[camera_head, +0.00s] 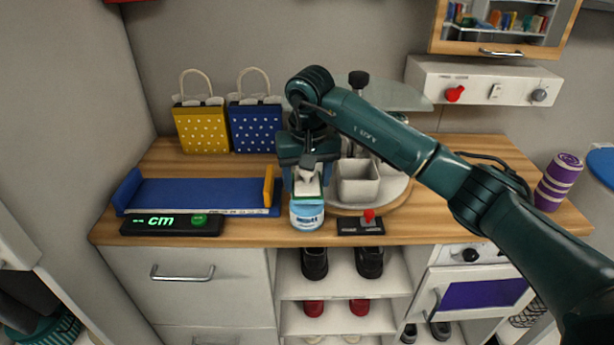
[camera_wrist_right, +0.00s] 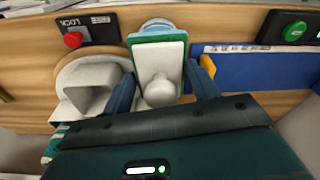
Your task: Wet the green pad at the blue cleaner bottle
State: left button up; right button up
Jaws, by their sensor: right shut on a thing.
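The green pad (camera_head: 309,194) has a pale, knobbed holder (camera_wrist_right: 159,88) on top and a green rim that shows in the right wrist view (camera_wrist_right: 160,39). My right gripper (camera_head: 307,184) points down and is shut on this holder, with a finger on each side in the wrist view (camera_wrist_right: 163,88). The blue and white cleaner bottle (camera_head: 306,217) stands at the counter's front edge, directly below the pad in the head view. The pad covers the bottle's top, so I cannot tell whether they touch. My left gripper is not in view.
A blue tray (camera_head: 195,192) with a green-lit display (camera_head: 172,224) lies left of the bottle. A small panel with a red knob (camera_head: 361,224) and a pale square cup (camera_head: 358,184) are to its right. Yellow (camera_head: 201,130) and blue (camera_head: 255,127) bags stand behind.

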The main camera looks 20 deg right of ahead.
dwell(0.3)
jog(key=shift+r+p, duration=2.1)
jog(key=shift+r, duration=1.4)
